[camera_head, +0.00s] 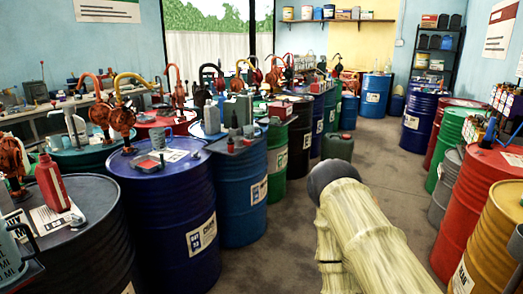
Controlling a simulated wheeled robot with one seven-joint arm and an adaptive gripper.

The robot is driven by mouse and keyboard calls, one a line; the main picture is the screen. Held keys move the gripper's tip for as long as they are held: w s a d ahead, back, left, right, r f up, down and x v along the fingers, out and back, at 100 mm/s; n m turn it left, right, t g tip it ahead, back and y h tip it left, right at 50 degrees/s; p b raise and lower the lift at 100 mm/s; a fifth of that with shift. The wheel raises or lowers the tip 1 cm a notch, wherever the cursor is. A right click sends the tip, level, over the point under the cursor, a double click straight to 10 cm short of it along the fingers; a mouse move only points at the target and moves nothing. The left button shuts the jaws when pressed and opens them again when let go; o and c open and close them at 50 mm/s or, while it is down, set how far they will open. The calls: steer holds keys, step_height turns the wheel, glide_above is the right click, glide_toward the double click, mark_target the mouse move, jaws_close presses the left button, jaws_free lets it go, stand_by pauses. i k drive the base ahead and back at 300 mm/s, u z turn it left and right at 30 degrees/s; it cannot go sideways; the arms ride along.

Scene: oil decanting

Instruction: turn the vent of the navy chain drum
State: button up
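A large navy drum (165,215) with a white label stands at the left front. On its lid are a hand pump with an orange-red body (122,118), a curved yellow spout, a grey and red item and a paper sheet. I cannot tell which is the chain drum; the labels are too small to read, and no vent can be made out. My pale arm reaches up from the bottom right and ends in a dark rounded part. My gripper's fingers do not show.
A blue drum (241,190) stands right beside the navy one. A black drum (90,235) with a red bottle (52,182) is at the left edge. Red (475,215) and yellow (492,250) drums line the right. Grey floor (385,165) is free between the rows.

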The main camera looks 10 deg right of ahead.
mark_target(196, 155)
steer(key=z, duration=0.85)
steer(key=i, duration=2.85)
steer(key=u, duration=1.65)
